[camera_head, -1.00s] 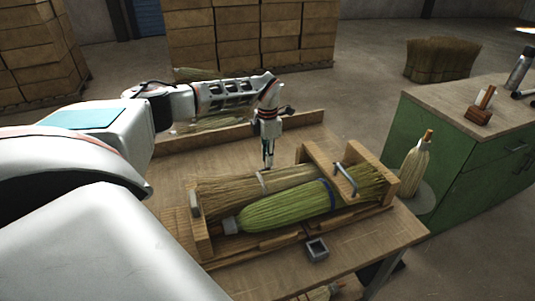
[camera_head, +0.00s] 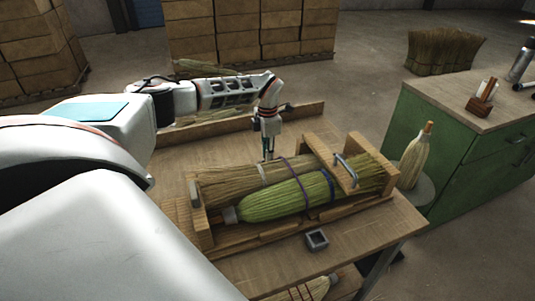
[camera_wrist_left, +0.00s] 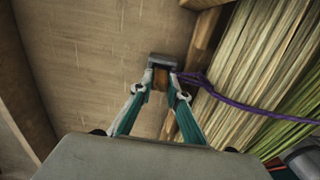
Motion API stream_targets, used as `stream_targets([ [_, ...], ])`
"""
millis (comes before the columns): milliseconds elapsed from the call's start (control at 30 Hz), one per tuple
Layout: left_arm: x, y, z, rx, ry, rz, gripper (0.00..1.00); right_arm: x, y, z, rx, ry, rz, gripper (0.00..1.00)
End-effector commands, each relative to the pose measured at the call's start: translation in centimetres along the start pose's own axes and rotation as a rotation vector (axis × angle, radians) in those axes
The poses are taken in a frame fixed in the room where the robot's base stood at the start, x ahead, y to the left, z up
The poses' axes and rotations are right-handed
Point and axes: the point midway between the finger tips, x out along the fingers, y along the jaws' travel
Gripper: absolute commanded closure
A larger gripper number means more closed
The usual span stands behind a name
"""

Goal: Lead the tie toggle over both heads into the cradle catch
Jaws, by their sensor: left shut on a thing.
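The tan broom head (camera_head: 225,183) and the green broom head (camera_head: 268,203) lie side by side in the wooden cradle (camera_head: 201,232). A purple tie (camera_head: 293,174) runs over both heads to the far side; it also shows in the left wrist view (camera_wrist_left: 225,100). My left gripper (camera_head: 267,153) points down just beyond the tan head. In the left wrist view its teal fingers are shut on a small brown toggle (camera_wrist_left: 160,78), which the tie reaches. A grey piece (camera_wrist_left: 163,61) surrounds the toggle's far end; I cannot tell whether it is the catch. My right gripper is out of view.
A wooden cross board with a metal handle (camera_head: 347,171) spans the heads' right end. A grey square socket (camera_head: 316,240) sits on the near table top. A raised board (camera_head: 300,115) edges the table's back. A green cabinet (camera_head: 445,150) stands at right.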

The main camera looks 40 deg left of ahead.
Motion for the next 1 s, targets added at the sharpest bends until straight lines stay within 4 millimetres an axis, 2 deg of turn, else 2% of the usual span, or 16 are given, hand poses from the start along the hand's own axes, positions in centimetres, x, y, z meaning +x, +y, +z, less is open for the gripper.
stream_targets([
  [33, 0.2, -0.2, -0.1, 0.002, 0.004, -0.004, 0.97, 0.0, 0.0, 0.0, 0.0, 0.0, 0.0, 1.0],
  [67, 0.3, -0.2, -0.1, 0.002, 0.004, -0.004, 0.76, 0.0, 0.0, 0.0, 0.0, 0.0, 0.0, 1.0],
  [100, 0.2, -0.2, -0.1, 0.002, 0.004, -0.004, 0.66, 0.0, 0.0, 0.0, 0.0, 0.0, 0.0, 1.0],
  [133, 0.2, -0.2, -0.1, 0.002, 0.004, -0.003, 0.65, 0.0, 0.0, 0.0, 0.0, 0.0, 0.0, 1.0],
  [433, 0.1, -0.1, 0.0, 0.001, 0.002, -0.002, 0.65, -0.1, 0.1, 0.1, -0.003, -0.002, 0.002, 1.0],
  [567, -0.6, -0.1, 0.0, 0.001, 0.001, -0.001, 0.65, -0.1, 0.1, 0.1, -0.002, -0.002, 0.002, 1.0],
  [667, -2.0, 0.0, 0.1, 0.002, -0.001, 0.0, 0.65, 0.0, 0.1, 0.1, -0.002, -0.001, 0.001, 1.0],
  [1000, -8.8, -0.1, 0.1, 0.002, 0.0, 0.0, 0.65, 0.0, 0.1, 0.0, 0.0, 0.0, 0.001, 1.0],
])
